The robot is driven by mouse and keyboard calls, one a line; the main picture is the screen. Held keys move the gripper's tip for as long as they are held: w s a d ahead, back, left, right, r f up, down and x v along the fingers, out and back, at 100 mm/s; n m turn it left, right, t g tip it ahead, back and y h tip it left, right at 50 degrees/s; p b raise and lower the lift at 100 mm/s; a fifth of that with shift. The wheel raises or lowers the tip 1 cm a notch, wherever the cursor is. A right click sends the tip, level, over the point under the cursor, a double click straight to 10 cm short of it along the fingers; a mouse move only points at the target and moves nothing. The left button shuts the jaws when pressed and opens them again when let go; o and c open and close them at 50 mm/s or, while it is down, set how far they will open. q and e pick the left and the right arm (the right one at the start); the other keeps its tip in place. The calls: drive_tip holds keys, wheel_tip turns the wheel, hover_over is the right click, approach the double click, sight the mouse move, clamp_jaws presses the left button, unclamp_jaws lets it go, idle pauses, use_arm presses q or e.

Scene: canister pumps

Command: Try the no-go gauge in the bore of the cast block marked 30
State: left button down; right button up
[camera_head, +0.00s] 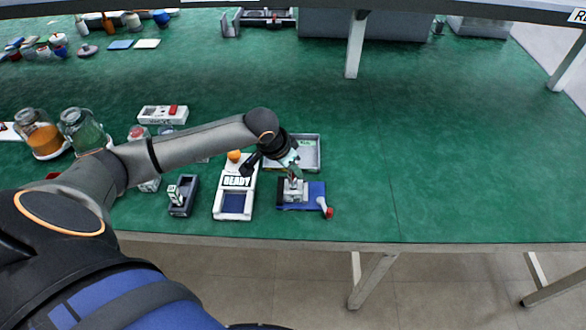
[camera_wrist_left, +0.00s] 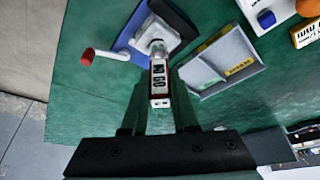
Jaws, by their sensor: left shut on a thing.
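My left gripper (camera_head: 293,168) is shut on the no-go gauge, over the blue fixture. In the left wrist view, the gauge (camera_wrist_left: 159,84) is a white handle with red edging and "NO GO" lettering, between the two dark fingers (camera_wrist_left: 158,100). Its far end points at a round grey part on a pale cast block (camera_wrist_left: 148,34). The block (camera_head: 295,194) sits on a blue base (camera_head: 316,190) with a red-knobbed lever (camera_head: 325,207). I cannot read a 30 on it, and I cannot tell whether the gauge's tip is inside the bore. My right gripper is not in view.
A grey tray (camera_head: 318,152) with a yellow label lies just behind the fixture. A white "READY" stand (camera_head: 232,205) with an orange knob and a dark holder (camera_head: 180,208) are to the left. Glass jars (camera_head: 78,130) stand further left. The green table is clear to the right.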

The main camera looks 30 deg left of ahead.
use_arm(q)
drive_tip(key=shift+r, duration=2.55)
